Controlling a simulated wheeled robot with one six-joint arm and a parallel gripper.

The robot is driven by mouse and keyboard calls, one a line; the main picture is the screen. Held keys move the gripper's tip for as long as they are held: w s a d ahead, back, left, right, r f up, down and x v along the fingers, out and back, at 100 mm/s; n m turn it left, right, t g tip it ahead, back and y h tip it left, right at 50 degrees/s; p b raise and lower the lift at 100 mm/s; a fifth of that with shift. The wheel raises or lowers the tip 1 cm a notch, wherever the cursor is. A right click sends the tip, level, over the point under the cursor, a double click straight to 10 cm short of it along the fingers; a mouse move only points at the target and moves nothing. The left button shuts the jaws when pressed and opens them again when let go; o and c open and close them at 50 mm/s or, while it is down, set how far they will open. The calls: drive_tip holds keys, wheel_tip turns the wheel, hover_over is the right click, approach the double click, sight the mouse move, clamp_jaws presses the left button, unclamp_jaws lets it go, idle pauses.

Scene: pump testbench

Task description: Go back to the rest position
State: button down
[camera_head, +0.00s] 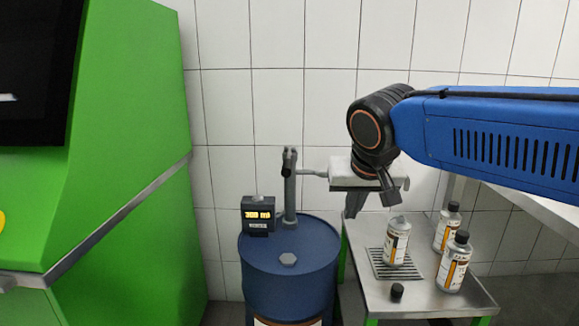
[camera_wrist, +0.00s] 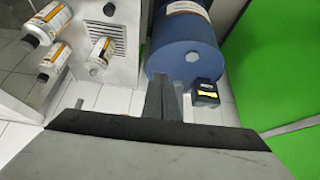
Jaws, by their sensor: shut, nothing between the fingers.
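My gripper (camera_head: 371,196) hangs below my blue arm in the head view, above the left part of the metal table. Its fingers also show in the wrist view (camera_wrist: 165,98), close together with nothing between them. An uncapped bottle (camera_head: 396,243) stands upright on the drain grate, just below and right of my gripper and apart from it. The pump's spout is partly hidden behind my gripper.
A blue drum (camera_head: 290,273) with a pump post (camera_head: 290,190) and lit display (camera_head: 258,214) stands left of the metal table (camera_head: 432,303). Two black-capped bottles (camera_head: 447,228) (camera_head: 454,263) and a loose black cap (camera_head: 397,291) are on the table. A green machine (camera_head: 125,130) fills the left.

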drive_tip(key=s+d+f+g, duration=0.1)
drive_tip(key=s+d+f, duration=1.4)
drive_tip(key=s+f, duration=0.2)
drive_tip(key=shift+s+d+f, duration=0.2)
drive_tip(key=shift+s, duration=0.35)
idle(1.1)
